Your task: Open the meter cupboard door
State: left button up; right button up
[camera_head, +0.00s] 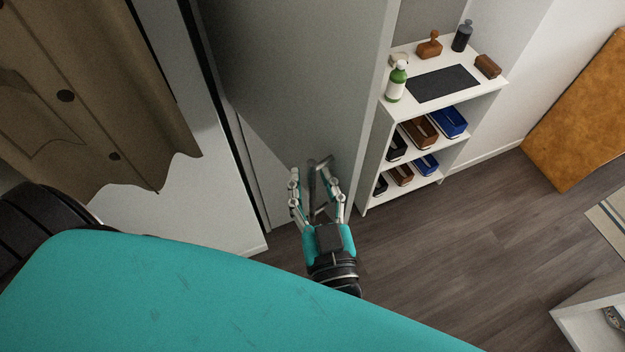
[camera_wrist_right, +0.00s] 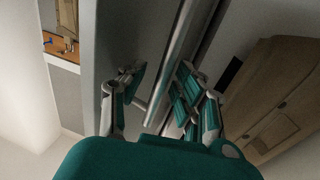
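The meter cupboard door appears as a tall grey panel (camera_head: 295,70) in the upper middle of the head view. A dark strip runs along its left side. I cannot tell whether the door is ajar. Its handle is a long grey bar (camera_wrist_right: 175,60) in the right wrist view; a short piece of the handle (camera_head: 312,182) also shows in the head view. My right gripper (camera_head: 315,178) is at the handle, with fingers on either side of the bar. In the wrist view its fingers (camera_wrist_right: 162,82) are spread, with gaps beside the bar. My left gripper is not seen.
A white shelf unit (camera_head: 372,165) with bottles, brushes and several boxes stands right of the cupboard. A brown coat-like garment (camera_head: 85,75) hangs at the left. A tan cushion-like panel (camera_head: 580,115) leans at the far right.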

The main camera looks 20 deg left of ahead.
jog(key=shift+a, duration=0.1)
jog(key=v, duration=0.7)
jog(key=shift+s, duration=0.15)
